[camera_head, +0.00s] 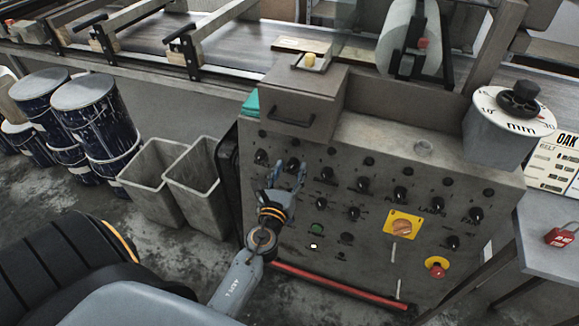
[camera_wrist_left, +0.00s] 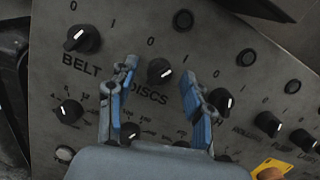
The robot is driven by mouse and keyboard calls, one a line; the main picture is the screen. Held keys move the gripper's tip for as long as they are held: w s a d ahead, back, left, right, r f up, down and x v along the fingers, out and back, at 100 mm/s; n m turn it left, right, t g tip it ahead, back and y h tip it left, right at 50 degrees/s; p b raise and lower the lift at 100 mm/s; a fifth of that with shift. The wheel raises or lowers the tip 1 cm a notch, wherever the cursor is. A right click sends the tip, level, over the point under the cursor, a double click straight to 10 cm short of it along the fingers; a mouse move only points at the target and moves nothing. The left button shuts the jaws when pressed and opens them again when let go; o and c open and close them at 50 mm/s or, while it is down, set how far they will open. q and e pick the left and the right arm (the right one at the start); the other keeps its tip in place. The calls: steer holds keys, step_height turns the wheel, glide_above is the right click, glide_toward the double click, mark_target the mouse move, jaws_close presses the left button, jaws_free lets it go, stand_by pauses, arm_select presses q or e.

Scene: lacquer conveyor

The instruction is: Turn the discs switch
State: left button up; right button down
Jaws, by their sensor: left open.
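The discs switch (camera_wrist_left: 159,71) is a black rotary knob with a white pointer mark, above the word DISCS on the grey panel. Its pointer tilts towards the upper right, with a 0 and a 1 printed above. It also shows in the head view (camera_head: 293,163), just beyond my left fingertips. My left gripper (camera_head: 287,174) is open at the panel's upper left. In the left wrist view its two blue-padded fingers (camera_wrist_left: 158,74) stand on either side of the discs switch, with a gap on each side. Whether the fingertips touch the panel cannot be told. My right gripper is out of view.
The belt switch (camera_wrist_left: 80,40) lies left of the discs switch. Several other knobs cover the control panel (camera_head: 375,255), with a yellow-backed orange switch (camera_head: 403,225) and a red button (camera_head: 437,267). Two grey bins (camera_head: 152,175) and blue drums (camera_head: 93,110) stand left.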

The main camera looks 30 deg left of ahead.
arm_select(q)
steer(key=shift+s, duration=0.1)
steer(key=shift+c, duration=1.1)
jaws_close()
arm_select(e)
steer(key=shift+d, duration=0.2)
